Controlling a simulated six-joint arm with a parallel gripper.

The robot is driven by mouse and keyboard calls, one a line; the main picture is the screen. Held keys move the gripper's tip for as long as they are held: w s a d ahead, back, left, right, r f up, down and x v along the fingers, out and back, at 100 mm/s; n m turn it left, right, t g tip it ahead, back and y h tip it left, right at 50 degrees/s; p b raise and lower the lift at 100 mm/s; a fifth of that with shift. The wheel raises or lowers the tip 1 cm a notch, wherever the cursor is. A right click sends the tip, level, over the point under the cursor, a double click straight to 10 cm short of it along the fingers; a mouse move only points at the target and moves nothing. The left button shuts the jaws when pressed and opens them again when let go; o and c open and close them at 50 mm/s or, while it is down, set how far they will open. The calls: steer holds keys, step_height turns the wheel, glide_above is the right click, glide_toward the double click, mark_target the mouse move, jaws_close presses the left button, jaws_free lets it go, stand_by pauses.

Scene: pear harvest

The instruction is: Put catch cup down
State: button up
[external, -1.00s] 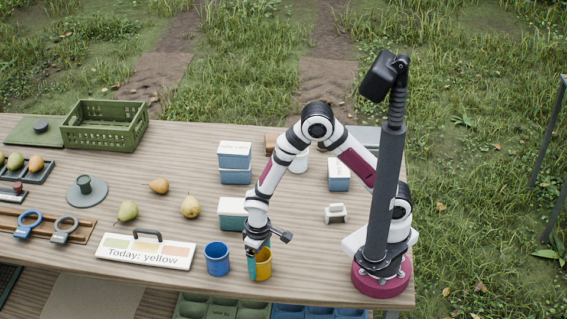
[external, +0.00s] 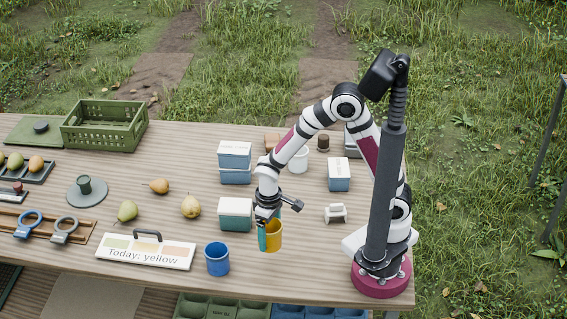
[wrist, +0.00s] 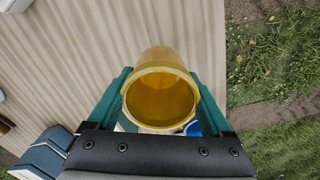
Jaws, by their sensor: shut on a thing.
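The catch cup is a yellow cup (external: 273,236) near the front of the table, right of the blue cup (external: 217,258). My gripper (external: 266,232) is shut on it, with the teal fingers on its two sides. In the wrist view the yellow cup (wrist: 161,98) is between the two fingers, its open mouth facing the camera and nothing seen inside. The cup looks upright in the external view. Whether its bottom touches the table is hard to tell.
A blue-and-white box (external: 235,214) stands close behind and left of the cup. A sign reading "Today: yellow" (external: 145,252) lies farther left. A small white block (external: 335,213) is to the right. The table (external: 310,275) is bare in front and right of the cup.

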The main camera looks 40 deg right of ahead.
steer(key=w+d+r+n, duration=0.2)
steer(key=w+d+r, duration=0.4)
steer(key=w, duration=0.3)
steer(key=w+d+r+n, duration=0.2)
steer(key=w+d+r, duration=0.4)
steer(key=w, duration=0.2)
steer(key=a+f, duration=0.2)
steer(key=a, duration=0.1)
steer(key=w+a+f, duration=0.1)
steer(key=a+f, duration=0.1)
steer(key=a, duration=0.2)
steer(key=a+f, duration=0.2)
steer(key=a, duration=0.1)
steer(key=shift+w+a, duration=0.15)
steer(key=shift+a, duration=0.1)
steer(key=shift+a+f, duration=0.15)
steer(key=shift+f, duration=0.9)
steer(key=shift+a+f, duration=0.15)
steer(key=shift+f, duration=0.9)
steer(key=shift+f, duration=0.1)
